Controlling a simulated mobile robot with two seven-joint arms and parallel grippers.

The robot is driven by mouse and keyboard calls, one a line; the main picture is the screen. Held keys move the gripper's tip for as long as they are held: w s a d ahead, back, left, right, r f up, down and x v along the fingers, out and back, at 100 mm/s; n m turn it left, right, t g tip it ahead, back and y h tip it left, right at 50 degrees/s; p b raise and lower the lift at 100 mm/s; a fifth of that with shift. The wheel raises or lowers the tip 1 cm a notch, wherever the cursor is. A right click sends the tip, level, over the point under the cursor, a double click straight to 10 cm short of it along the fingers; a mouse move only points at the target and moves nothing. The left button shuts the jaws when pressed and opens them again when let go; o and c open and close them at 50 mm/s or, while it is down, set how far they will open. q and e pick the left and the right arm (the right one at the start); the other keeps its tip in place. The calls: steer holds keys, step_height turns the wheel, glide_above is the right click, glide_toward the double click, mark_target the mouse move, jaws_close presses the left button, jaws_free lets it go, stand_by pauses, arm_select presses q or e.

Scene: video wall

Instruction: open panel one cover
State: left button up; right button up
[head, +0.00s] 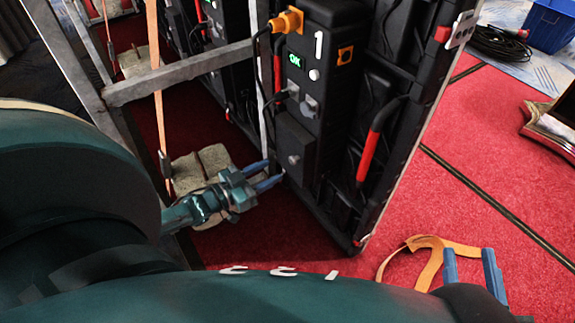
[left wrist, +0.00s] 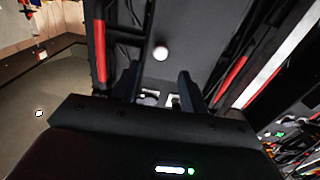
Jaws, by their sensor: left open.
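Panel one (head: 325,60) is a black upright unit marked with a white 1 and a green OK display. Its cover (head: 290,140) is a dark square plate low on the front face, with a small round knob (head: 293,159); it looks closed. My left gripper (head: 274,177) is open and empty, its blue fingers pointing at the panel's lower front edge, just below and left of the knob. In the left wrist view the fingers (left wrist: 157,80) are apart, with a round white knob (left wrist: 160,53) just beyond them.
An orange plug (head: 287,21) with a black cable sits on the panel's upper front. A metal frame bar (head: 180,73) crosses left of the panel. Red handles (head: 367,155) line its side.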

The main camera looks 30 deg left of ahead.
mark_target(291, 161)
arm_select(q)
steer(key=b+x, duration=0.1)
steer(key=x, duration=0.5)
steer(key=shift+w+d+b, duration=0.15)
steer(key=shift+w+b, duration=0.2)
jaws_close()
